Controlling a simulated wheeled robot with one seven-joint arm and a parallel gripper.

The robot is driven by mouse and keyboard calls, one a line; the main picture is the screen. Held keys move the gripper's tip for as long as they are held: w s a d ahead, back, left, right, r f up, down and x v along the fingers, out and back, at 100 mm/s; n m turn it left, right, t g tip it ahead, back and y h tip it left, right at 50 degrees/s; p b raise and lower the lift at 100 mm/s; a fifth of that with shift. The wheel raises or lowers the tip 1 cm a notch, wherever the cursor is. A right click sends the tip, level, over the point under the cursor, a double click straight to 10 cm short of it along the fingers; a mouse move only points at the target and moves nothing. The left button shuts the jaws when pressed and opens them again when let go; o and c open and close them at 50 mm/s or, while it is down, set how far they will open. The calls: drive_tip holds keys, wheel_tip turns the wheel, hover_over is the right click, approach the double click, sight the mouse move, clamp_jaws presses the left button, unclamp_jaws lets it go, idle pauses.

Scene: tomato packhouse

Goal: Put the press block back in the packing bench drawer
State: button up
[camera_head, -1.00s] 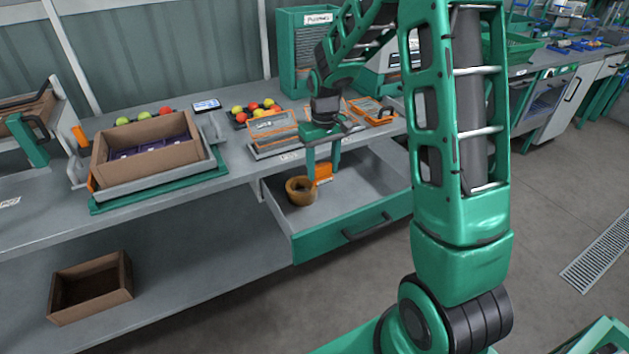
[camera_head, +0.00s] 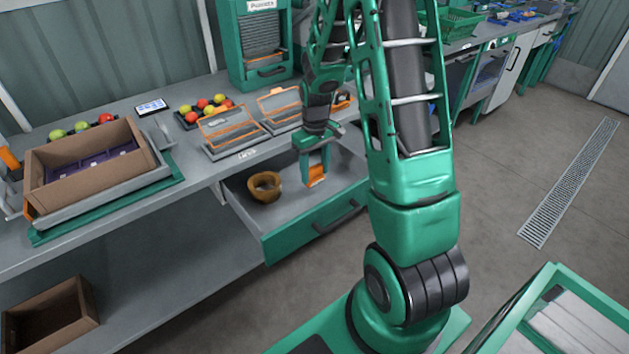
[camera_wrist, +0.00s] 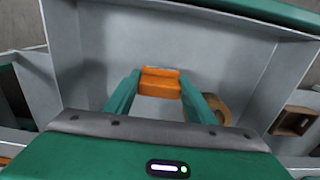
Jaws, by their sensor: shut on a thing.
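The press block is an orange block (camera_wrist: 160,82), held between the two green fingers of my gripper (camera_wrist: 160,92) in the wrist view. In the head view, my gripper (camera_head: 316,174) points down over the open drawer (camera_head: 310,232), with the orange block (camera_head: 316,176) at its fingertips. The drawer is grey inside with a green front and is pulled out from under the packing bench (camera_head: 110,215). The block is within the drawer's outline; whether it touches the drawer floor I cannot tell.
A brown ring-shaped thing (camera_head: 264,186) lies in the drawer to the left of my gripper. On the bench are a cardboard box (camera_head: 85,170), a tray of tomatoes (camera_head: 205,110) and orange-framed panels (camera_head: 228,128). Another brown box (camera_head: 50,320) is on the lower shelf.

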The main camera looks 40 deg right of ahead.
sight(317, 178)
drive_tip(key=shift+s+d+f, duration=0.2)
drive_tip(key=shift+d+f, duration=0.1)
drive_tip(key=shift+f, duration=1.85)
drive_tip(key=shift+f, duration=0.1)
drive_tip(key=o, duration=0.9)
